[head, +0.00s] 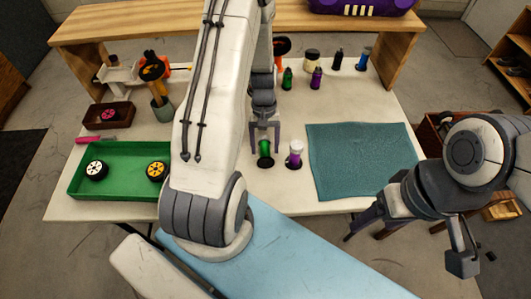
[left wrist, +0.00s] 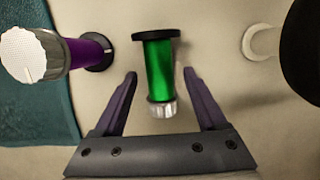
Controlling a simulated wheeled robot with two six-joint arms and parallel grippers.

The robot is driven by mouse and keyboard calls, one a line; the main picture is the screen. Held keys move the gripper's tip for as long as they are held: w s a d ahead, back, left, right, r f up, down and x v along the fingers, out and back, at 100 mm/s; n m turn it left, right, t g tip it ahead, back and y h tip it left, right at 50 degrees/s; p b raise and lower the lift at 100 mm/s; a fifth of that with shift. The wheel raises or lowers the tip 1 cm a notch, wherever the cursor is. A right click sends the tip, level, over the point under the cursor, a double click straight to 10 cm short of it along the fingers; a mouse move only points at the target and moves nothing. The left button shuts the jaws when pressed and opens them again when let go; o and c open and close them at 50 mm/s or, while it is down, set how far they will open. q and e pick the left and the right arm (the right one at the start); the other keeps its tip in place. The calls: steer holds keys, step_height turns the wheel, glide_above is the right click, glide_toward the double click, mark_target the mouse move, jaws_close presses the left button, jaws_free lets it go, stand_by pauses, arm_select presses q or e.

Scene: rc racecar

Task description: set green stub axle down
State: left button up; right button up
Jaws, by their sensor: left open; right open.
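The green stub axle (head: 265,148) stands on the white table, left of the teal mat. In the left wrist view the green stub axle (left wrist: 159,66) shows a green body, a dark flange and a silver knurled end. My left gripper (head: 265,140) is open, with its fingers on either side of the axle. In the left wrist view the left gripper's fingers (left wrist: 160,90) show gaps on both sides of it. My right gripper (head: 367,218) is near the table's front right edge, apart from the table objects, and looks open.
A purple stub axle (head: 295,156) with a white top stands close to the right of the green one. The teal mat (head: 360,160) lies bare further right. A green tray (head: 125,150) with wheels is at left. Several small bottles stand at the back.

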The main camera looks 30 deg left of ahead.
arm_select(q)
steer(key=shift+f, duration=0.15)
jaws_close()
